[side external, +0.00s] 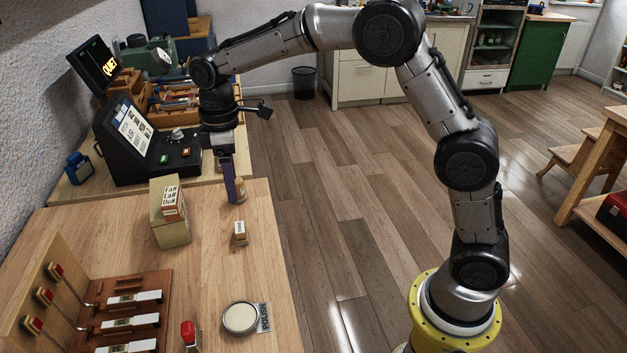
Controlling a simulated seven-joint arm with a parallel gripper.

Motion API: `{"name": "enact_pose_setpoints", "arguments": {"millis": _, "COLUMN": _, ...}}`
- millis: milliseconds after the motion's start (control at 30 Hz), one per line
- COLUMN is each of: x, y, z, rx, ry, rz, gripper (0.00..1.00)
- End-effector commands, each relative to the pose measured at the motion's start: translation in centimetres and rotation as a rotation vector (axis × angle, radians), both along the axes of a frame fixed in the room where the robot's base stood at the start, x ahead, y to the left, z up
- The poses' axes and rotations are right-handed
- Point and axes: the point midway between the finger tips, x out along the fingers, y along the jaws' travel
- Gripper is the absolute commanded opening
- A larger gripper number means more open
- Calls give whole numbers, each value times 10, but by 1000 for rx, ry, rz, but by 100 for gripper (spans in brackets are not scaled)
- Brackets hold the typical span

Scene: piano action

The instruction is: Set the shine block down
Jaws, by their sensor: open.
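A small block with a white, lettered face (240,230) stands on the near wooden table; its lettering is too small to read, so I cannot tell for sure that it is the shine block. My gripper (231,192) points down near the table's far right part, behind that block in the picture and apart from it. Its fingers are open, seen nearly edge-on. A small tan item (240,190) shows just beside the fingers; I cannot tell whether it touches them. A round cream pad (240,318) lies near the front, beside a tag reading POLISH (263,317).
A tan box (170,222) with a lettered carton (173,202) stands left of my gripper. A wooden rack with piano hammers and labelled keys (130,312) fills the front left. A red-topped item (189,334) stands near the pad.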

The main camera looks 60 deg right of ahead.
Motion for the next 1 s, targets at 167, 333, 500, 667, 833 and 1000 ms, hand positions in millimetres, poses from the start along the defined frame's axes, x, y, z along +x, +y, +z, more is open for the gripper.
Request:
{"name": "enact_pose_setpoints", "arguments": {"millis": 167, "x": -17, "y": -7, "z": 21, "rx": 6, "ry": -37, "rz": -49, "gripper": 79}}
{"name": "enact_pose_setpoints", "arguments": {"millis": 333, "x": -70, "y": -25, "z": 63, "rx": 26, "ry": -128, "rz": -193, "gripper": 79}}
{"name": "enact_pose_setpoints", "arguments": {"millis": 500, "x": -138, "y": -43, "z": 91, "rx": 60, "ry": -230, "rz": -361, "gripper": 79}}
{"name": "enact_pose_setpoints", "arguments": {"millis": 667, "x": -203, "y": -55, "z": 96, "rx": 101, "ry": -322, "rz": -516, "gripper": 79}}
{"name": "enact_pose_setpoints", "arguments": {"millis": 833, "x": -260, "y": -63, "z": 83, "rx": 149, "ry": -406, "rz": -660, "gripper": 79}}
{"name": "enact_pose_setpoints", "arguments": {"millis": 1000, "x": -291, "y": -67, "z": 68, "rx": 183, "ry": -457, "rz": -746, "gripper": 79}}
